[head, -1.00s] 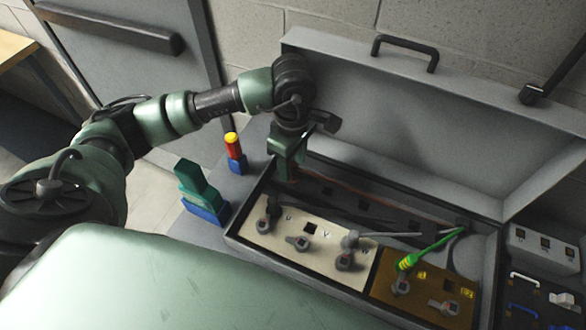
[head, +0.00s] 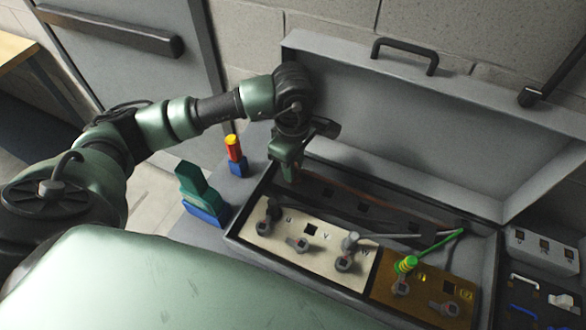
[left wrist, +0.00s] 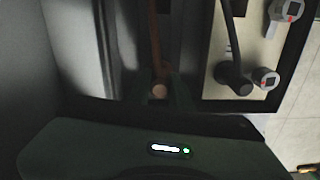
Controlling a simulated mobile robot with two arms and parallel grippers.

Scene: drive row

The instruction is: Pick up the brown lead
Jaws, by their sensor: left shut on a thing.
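The brown lead (head: 335,178) runs along the back of the open case, from under my left gripper toward the right. In the left wrist view the brown lead (left wrist: 156,45) runs up the picture from between the fingers, its round end at the fingertips. My left gripper (head: 290,178) points down at the case's back left corner and is shut on the brown lead; the fingers hide part of it. The fingertips (left wrist: 160,94) also show in the left wrist view. My right gripper is not in view.
The case (head: 232,240) has a raised lid (head: 400,125) behind my gripper. Black, grey (head: 350,242) and green (head: 405,265) plugs stand on the front panels. Left of the case are a green-and-blue block (head: 203,195) and a red-and-yellow piece (head: 234,150).

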